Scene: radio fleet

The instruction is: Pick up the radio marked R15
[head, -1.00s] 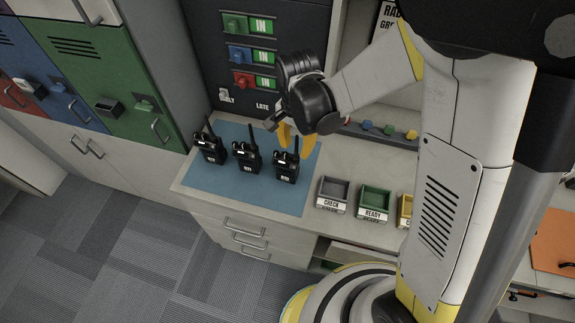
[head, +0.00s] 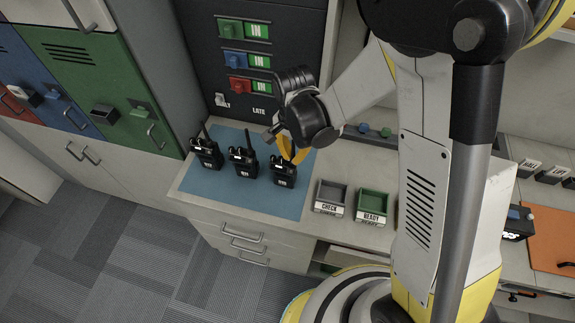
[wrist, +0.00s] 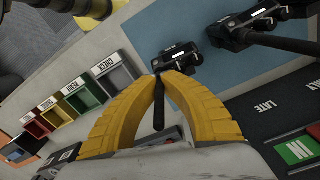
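Three black radios stand in a row on a blue mat (head: 235,203): a left radio (head: 207,157), a middle radio (head: 243,164) and a right radio (head: 283,173). Their small white labels are too blurred for me to read a number surely. My gripper (head: 288,155) is over the right radio, its yellow fingers low around the antenna. In the wrist view the fingertips (wrist: 163,76) close on the antenna's lower part, just above the body of the right radio (wrist: 178,58). This radio still stands on the mat. The fingers partly hide its antenna in the head view.
A grey CHECK tray (head: 331,195) and a green READY tray (head: 372,206) stand right of the mat. A dark panel (head: 240,90) with coloured sliders rises behind. Green lockers (head: 105,90) stand to the left. The middle radio is close beside my gripper.

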